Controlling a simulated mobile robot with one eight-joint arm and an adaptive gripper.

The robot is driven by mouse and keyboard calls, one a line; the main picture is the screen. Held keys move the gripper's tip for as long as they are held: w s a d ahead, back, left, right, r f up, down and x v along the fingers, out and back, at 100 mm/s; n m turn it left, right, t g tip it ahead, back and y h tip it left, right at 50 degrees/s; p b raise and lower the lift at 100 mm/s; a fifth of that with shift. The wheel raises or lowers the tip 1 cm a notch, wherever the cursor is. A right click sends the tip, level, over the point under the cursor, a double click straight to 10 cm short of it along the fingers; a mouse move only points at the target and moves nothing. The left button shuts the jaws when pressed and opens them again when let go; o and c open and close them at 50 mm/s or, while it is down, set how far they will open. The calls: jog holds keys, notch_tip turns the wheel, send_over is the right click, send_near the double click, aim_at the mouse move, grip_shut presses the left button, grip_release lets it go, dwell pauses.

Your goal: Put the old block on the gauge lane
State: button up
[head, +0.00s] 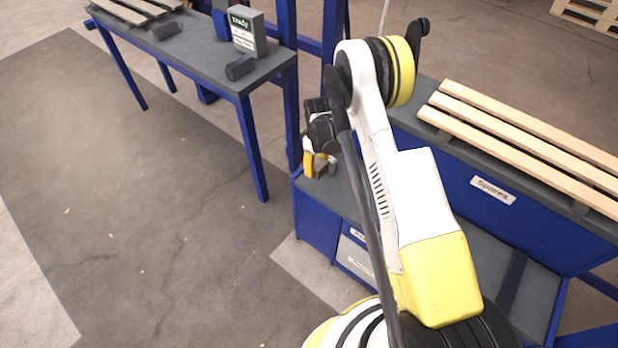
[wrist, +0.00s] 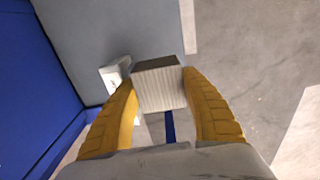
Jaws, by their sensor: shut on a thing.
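My gripper (head: 318,168) is at the left end of the blue workbench in the head view. In the wrist view its yellow fingers (wrist: 160,100) are shut on a block (wrist: 161,90) with a pale ribbed face and a darker brown top. I take this to be the old block; in the head view it is small and mostly hidden by the fingers. The block is over or near the bench's grey edge; I cannot tell whether it touches anything. No surface is readable as the gauge lane.
A small white labelled thing (wrist: 115,74) is beside the held block. Open floor lies left.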

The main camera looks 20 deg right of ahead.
aim_at(310, 180)
jog(key=shift+w+a+f+b, duration=0.2)
jog(key=shift+w+a+f, duration=0.05)
jog(key=shift+a+f, duration=0.25)
jog(key=shift+w+a+f+b, duration=0.15)
jog(key=shift+w+a+f, duration=0.15)
jog(key=shift+a, duration=0.2)
notch_tip(310, 180, down, 4)
jog(key=shift+b, duration=1.05)
jog(key=shift+r, duration=0.15)
jog(key=o, duration=1.2)
jog(key=shift+c, duration=0.2)
